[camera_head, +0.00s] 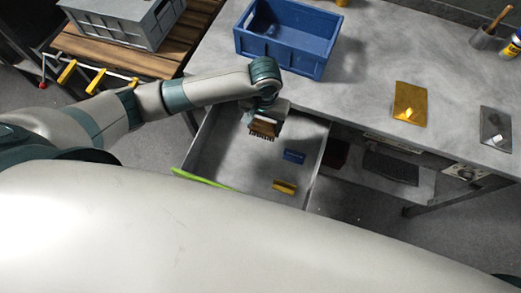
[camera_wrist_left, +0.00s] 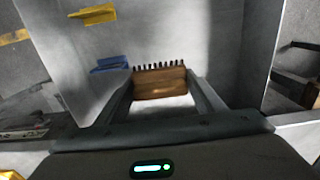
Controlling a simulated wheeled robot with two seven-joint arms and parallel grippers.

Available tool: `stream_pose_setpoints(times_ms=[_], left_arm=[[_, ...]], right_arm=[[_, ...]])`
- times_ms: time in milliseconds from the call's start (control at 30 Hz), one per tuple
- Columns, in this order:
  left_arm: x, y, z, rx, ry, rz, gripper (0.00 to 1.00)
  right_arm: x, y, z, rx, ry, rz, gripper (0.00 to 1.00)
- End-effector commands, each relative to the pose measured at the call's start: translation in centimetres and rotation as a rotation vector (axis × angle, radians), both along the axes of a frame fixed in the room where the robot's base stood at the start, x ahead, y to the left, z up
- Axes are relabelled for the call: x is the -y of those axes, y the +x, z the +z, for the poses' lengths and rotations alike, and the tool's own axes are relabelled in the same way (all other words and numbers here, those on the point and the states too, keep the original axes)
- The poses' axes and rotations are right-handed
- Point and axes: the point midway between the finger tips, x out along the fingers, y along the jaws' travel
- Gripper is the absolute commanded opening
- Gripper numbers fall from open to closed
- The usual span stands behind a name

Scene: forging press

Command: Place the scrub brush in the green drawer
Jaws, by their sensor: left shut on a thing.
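My left gripper (camera_wrist_left: 158,98) is shut on the scrub brush (camera_wrist_left: 159,83), a brown wooden block with dark bristles. In the head view the brush (camera_head: 264,129) hangs bristles down over the open green drawer, apart from its floor as far as I can tell. The drawer has a grey interior and a bright green front edge (camera_head: 203,179). Inside it lie a blue item (camera_head: 293,156) and a yellow item (camera_head: 285,187), both right of the brush in the head view. My right gripper is not in view.
A blue crate (camera_head: 287,38) stands on the grey workbench (camera_head: 365,55) behind the drawer. A yellow plate (camera_head: 409,103) and a grey plate (camera_head: 496,128) lie to the right. A grey crate (camera_head: 122,22) sits on a wooden pallet at the left.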

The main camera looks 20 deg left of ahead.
Motion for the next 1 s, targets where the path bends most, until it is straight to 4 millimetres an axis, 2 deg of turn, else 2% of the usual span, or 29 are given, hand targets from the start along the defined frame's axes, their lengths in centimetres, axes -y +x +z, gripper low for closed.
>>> stream_pose_setpoints(times_ms=[167, 500, 867, 1000], left_arm=[[0.0, 0.0, -1.0, -0.001, 0.001, 0.002, 0.44], [-0.1, 0.0, -5.4, 0.0, 0.001, 0.001, 0.44], [0.0, 0.0, -5.8, 0.0, 0.0, 0.0, 0.44], [0.0, 0.0, -6.7, -0.001, 0.001, 0.0, 0.44]], right_arm=[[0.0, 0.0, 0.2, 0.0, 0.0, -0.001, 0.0], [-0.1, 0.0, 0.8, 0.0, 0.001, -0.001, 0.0], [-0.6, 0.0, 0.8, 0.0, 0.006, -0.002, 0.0], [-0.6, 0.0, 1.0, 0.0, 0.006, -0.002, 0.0]])
